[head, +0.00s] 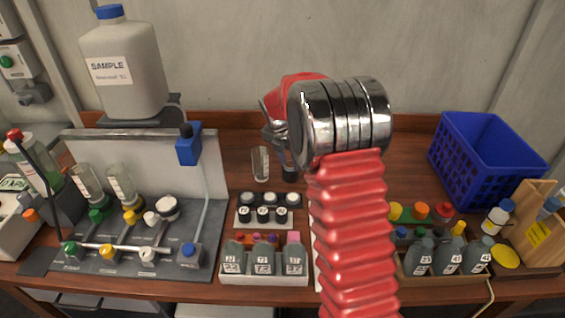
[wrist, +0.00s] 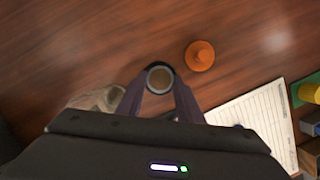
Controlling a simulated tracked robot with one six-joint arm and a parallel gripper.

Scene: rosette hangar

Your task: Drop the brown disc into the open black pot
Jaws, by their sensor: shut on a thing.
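My gripper (wrist: 160,72) is shut on a small round thing with a dull brown face, which I take as the brown disc (wrist: 160,78). A dark ring shows close around the disc; it looks like the rim of the black pot (wrist: 151,68). I cannot tell whether the disc is inside the rim or just above it. In the head view a small dark upright shape (head: 289,173), probably the pot, stands on the table below my gripper. My arm hides part of that area.
An orange knobbed lid (wrist: 200,56) lies on the table beside my gripper. A clear glass (head: 260,163) stands close to its left. A lined paper (wrist: 255,120) lies nearby. Racks of bottles (head: 263,278) fill the front; a blue crate (head: 490,160) stands at right.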

